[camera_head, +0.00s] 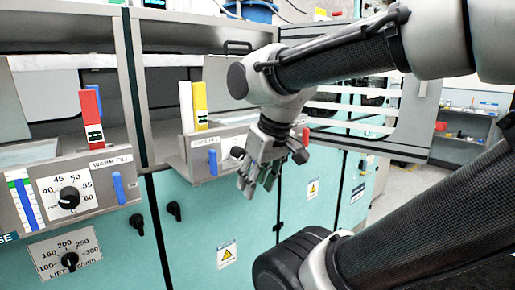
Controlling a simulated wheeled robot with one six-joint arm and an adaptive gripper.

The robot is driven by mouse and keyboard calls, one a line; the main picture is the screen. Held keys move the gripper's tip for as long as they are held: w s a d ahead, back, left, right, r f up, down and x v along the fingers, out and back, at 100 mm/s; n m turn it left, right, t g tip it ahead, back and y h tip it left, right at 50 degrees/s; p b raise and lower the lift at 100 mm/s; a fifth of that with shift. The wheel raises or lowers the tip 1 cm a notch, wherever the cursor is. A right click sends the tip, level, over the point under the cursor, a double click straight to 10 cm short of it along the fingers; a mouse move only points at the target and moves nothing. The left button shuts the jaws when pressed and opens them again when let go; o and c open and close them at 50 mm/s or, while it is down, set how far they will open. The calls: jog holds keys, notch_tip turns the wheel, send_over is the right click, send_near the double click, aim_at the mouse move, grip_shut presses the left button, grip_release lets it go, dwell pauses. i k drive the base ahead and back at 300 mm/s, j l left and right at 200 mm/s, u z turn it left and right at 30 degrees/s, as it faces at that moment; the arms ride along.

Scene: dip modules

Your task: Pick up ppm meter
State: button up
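A red upright hand-held meter (92,116) with a small dark and white panel stands at the left, behind the WARM FILL panel. A yellow upright meter (200,106) stands near the middle, beside a white upright strip. I cannot read which one is the ppm meter. My gripper (259,178) hangs fingers down in front of the teal cabinet, right of and below the yellow meter. Its fingertips look apart with nothing between them. It touches neither meter.
The WARM FILL panel (78,190) with knob and blue handles juts out at left. A second grey panel (200,158) juts out close to my gripper. Teal cabinet doors (190,230) stand below. Open floor (385,205) lies at right.

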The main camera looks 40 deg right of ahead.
aim_at(198, 89)
jog(key=z, duration=0.6)
jog(key=k+j+z, duration=0.15)
jog(key=z, duration=0.2)
jog(key=k+z, duration=0.2)
jog(key=z, duration=0.15)
jog(key=k+j+z, duration=0.1)
jog(key=z, duration=0.25)
jog(key=k, duration=0.1)
